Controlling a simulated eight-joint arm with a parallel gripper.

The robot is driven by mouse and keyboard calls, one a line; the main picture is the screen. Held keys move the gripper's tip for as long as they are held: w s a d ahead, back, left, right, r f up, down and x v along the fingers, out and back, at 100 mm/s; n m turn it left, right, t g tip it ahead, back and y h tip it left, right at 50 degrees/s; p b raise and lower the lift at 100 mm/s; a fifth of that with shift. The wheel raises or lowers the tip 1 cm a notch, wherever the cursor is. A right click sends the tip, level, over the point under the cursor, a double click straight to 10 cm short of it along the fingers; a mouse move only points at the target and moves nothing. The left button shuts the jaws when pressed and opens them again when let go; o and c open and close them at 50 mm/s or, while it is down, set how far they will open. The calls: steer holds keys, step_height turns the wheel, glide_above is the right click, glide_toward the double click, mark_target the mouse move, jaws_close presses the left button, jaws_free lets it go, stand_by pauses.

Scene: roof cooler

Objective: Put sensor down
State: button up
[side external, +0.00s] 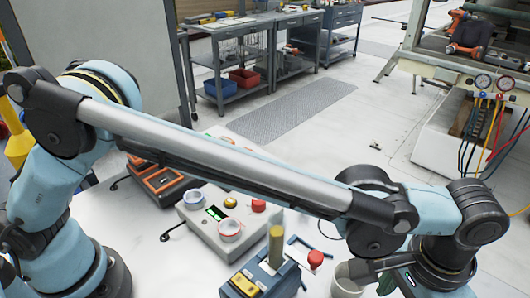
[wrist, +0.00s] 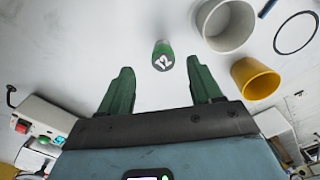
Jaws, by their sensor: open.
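A small green cylinder (wrist: 162,50) with a pale end marked 12 stands or lies on the white surface in the wrist view. It looks like the sensor. My gripper (wrist: 160,68) is open, with its two green fingers apart on either side of the cylinder's line. The cylinder shows beyond the fingertips and I see neither finger touching it. In the side external view my gripper is at the lower right, partly cut off by the frame edge, and I cannot make out the cylinder there.
A grey-white cup (wrist: 228,27) and a yellow cup (wrist: 256,78) are right of the cylinder, near a dark ring (wrist: 278,38). A control box (wrist: 22,122) is at lower left. In the side view, a blue device (side external: 262,277) with a red knob stands left of my gripper.

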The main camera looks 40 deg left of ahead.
steer(key=shift+w+f, duration=0.2)
steer(key=shift+f, duration=2.5)
steer(key=shift+c, duration=0.3)
jaws_close()
